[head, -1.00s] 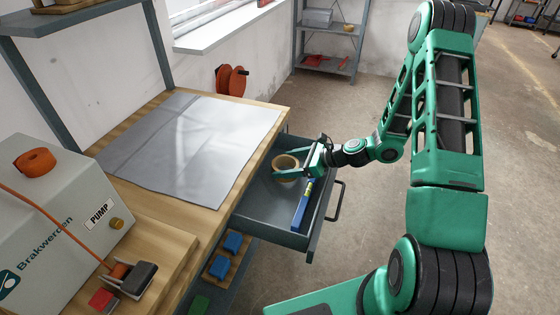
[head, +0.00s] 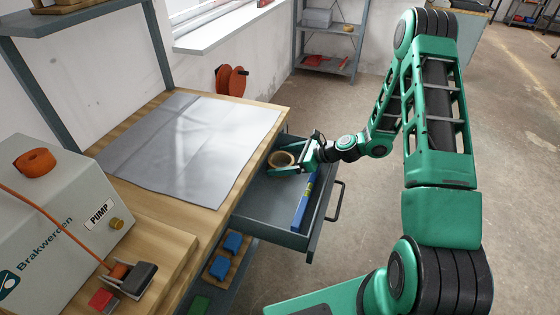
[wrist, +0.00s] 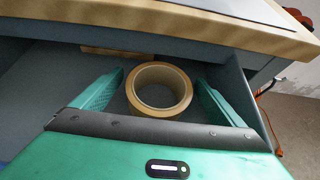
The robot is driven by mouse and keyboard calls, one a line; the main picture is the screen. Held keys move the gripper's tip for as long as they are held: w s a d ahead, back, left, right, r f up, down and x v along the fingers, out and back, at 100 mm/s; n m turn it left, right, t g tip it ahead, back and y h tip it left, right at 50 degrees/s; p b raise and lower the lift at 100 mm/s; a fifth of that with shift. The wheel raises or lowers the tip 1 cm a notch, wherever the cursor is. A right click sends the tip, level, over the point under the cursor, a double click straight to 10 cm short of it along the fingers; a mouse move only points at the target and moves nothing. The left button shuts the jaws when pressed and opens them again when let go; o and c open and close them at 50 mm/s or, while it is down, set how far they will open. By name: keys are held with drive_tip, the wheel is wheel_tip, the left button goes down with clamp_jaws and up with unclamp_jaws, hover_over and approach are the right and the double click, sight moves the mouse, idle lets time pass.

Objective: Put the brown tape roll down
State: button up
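The brown tape roll (head: 282,160) is over the back part of the open grey drawer (head: 262,212), close to the bench edge. It also shows in the wrist view (wrist: 133,93), flat with its hole facing up, between the two green fingers. My gripper (head: 292,160) reaches in from the right with one finger on each side of the roll. I cannot tell whether the roll touches the drawer floor.
A blue spirit level (head: 304,205) lies along the drawer's right side. The drawer's front handle (head: 338,200) sticks out to the right. The wooden bench top (head: 215,200) overhangs the drawer's back.

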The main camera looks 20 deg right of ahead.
drive_tip(key=v, duration=1.2)
idle(0.5)
